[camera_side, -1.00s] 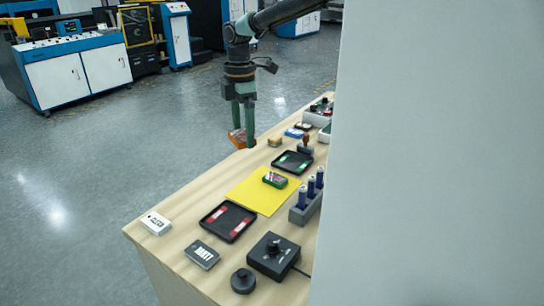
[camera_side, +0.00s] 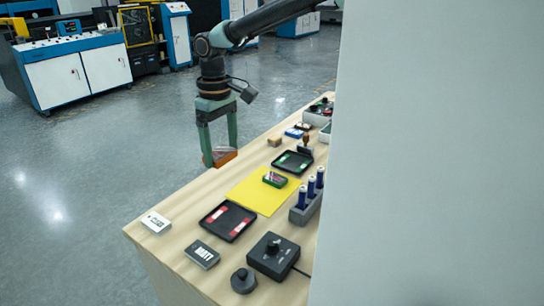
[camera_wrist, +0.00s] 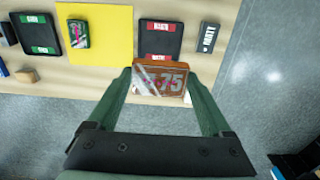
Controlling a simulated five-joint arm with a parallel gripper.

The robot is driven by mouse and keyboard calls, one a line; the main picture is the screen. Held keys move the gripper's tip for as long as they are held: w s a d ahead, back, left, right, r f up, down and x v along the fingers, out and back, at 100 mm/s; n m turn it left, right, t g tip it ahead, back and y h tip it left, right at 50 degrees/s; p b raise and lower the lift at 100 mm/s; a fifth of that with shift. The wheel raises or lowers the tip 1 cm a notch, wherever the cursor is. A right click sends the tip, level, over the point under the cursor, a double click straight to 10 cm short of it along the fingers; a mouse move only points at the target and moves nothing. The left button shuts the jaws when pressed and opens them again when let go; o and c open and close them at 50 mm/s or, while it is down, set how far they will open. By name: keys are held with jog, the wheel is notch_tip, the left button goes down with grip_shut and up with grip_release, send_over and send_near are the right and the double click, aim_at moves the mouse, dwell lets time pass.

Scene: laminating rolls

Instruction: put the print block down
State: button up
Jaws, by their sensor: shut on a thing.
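The print block (camera_wrist: 159,80) is orange-brown with a clear face and the number 75 showing in the wrist view. In the side view the block (camera_side: 224,157) is between the fingers of my gripper (camera_side: 220,160), at the table's left edge. My gripper (camera_wrist: 158,84) is shut on it, one green finger on each side. The block appears held above the table surface, a little tilted in the side view; the exact gap beneath it cannot be told. A yellow sheet (camera_side: 245,197) lies on the table to the right of and below the gripper.
A green-labelled block (camera_side: 275,180) lies on the yellow sheet. A black tray with red labels (camera_side: 228,222) and one with green labels (camera_side: 292,163) lie on either side. A rack of blue-topped bottles (camera_side: 306,205), a black knob box (camera_side: 273,256) and a MATT block (camera_side: 202,254) stand around.

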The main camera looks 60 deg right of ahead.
notch_tip(320, 180, down, 19)
jog(key=shift+r, duration=0.2)
dwell(0.4)
jog(key=o, duration=1.1)
jog(key=shift+f, duration=0.15)
jog(key=shift+c, duration=0.2)
notch_tip(320, 180, up, 13)
notch_tip(320, 180, up, 6)
jog(key=t, duration=0.2)
send_over(230, 221)
jog(key=s, duration=0.4)
jog(key=s+d+r+t, duration=0.1)
jog(key=s+r+t, duration=0.2)
jog(key=s+r, duration=0.2)
jog(key=shift+s+d+r+t, duration=0.2)
jog(key=shift+s+t, duration=0.1)
jog(key=shift+s, duration=1.5)
